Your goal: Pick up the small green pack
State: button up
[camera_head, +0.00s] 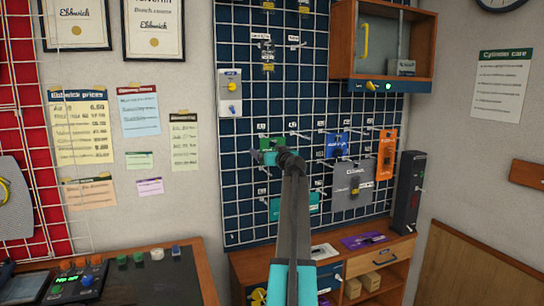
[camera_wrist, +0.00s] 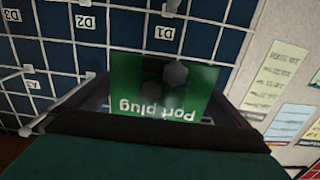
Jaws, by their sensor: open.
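The small green pack (camera_wrist: 135,75) hangs on the wire grid wall. In the wrist view it appears upside down, with the words "Port plug" and grey plug shapes on its face. It also shows in the head view (camera_head: 272,143), partly covered by the end of my arm. My gripper (camera_head: 264,156) is at the pack, open. In the wrist view its dark jaws stand at the left and right of the pack, and its body covers the pack's lower edge in the picture. I cannot tell how deep the pack lies between the jaws.
A blue pack (camera_head: 337,146), a grey pack (camera_head: 352,186), an orange pack (camera_head: 386,155) and a teal pack (camera_head: 300,205) hang nearby on the grid. A wooden cabinet (camera_head: 342,40) sits above. A wooden shelf unit (camera_head: 398,249) stands below. Grid hooks (camera_wrist: 60,105) project beside my gripper.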

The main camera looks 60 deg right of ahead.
jog(key=shift+c, duration=0.4)
jog(key=c, duration=0.9)
jog(key=shift+r, duration=0.2)
jog(key=r+b+v, duration=0.1)
jog(key=b+v, duration=0.3)
jog(key=v, duration=1.4)
jog(key=shift+r, duration=0.1)
